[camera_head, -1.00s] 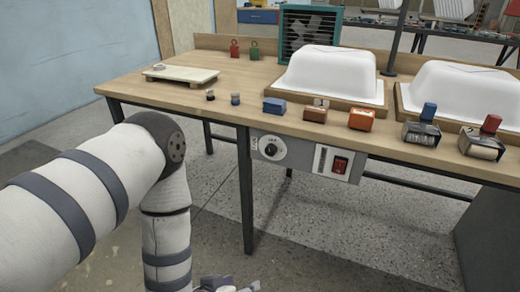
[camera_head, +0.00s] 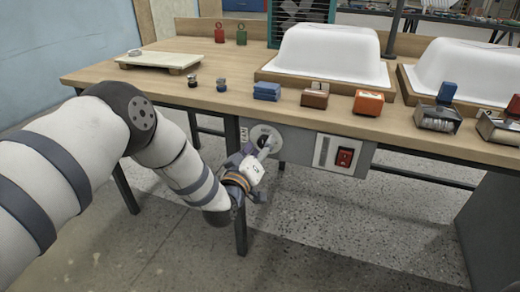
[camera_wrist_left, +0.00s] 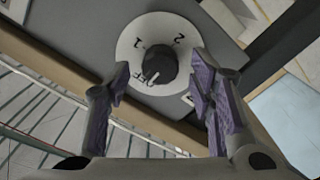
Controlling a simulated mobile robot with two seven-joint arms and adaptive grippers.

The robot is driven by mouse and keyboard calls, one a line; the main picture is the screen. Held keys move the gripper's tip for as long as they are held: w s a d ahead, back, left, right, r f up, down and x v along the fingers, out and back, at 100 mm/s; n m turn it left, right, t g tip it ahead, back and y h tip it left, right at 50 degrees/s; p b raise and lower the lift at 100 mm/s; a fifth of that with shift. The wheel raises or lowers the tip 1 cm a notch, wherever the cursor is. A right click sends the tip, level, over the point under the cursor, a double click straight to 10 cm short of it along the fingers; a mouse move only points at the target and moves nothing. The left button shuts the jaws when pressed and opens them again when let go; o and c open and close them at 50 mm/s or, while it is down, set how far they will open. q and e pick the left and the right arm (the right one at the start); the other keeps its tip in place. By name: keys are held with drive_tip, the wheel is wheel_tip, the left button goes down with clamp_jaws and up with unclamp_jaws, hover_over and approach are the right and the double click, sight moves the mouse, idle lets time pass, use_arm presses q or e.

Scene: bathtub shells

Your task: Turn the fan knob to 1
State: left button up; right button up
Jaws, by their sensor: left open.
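The fan knob is a dark round knob on a white dial, fixed to a grey panel under the table's front edge. In the left wrist view the knob (camera_wrist_left: 159,68) sits between and just beyond the fingertips, on the dial (camera_wrist_left: 140,35) marked OFF, 1 and 2. Its pointer line is on the side toward OFF. In the head view the dial (camera_head: 274,137) is partly covered by my left gripper (camera_head: 262,158). My left gripper is open and empty, with a finger on either side of the knob; contact cannot be told. My right gripper is not in view.
The grey panel (camera_head: 308,150) also carries a red switch (camera_head: 345,157). A fan (camera_head: 290,12) stands behind. A table leg (camera_head: 240,235) is beside my left gripper.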

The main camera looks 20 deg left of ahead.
use_arm(q)
drive_tip(key=shift+w, duration=0.1)
drive_tip(key=shift+c, duration=0.3)
drive_tip(key=c, duration=1.1)
drive_tip(key=shift+m, duration=0.3)
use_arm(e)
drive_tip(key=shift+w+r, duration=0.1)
use_arm(q)
drive_tip(key=m+p, duration=0.1)
drive_tip(key=m, duration=0.2)
drive_tip(key=shift+r+m, duration=0.15)
drive_tip(key=shift+m, duration=0.25)
drive_tip(key=m+p, duration=0.1)
drive_tip(key=m, duration=0.3)
drive_tip(key=shift+d+m, duration=0.15)
drive_tip(key=shift+m, duration=0.15)
drive_tip(key=m, duration=0.8)
drive_tip(key=shift+f+m, duration=0.2)
drive_tip(key=shift+m, duration=0.1)
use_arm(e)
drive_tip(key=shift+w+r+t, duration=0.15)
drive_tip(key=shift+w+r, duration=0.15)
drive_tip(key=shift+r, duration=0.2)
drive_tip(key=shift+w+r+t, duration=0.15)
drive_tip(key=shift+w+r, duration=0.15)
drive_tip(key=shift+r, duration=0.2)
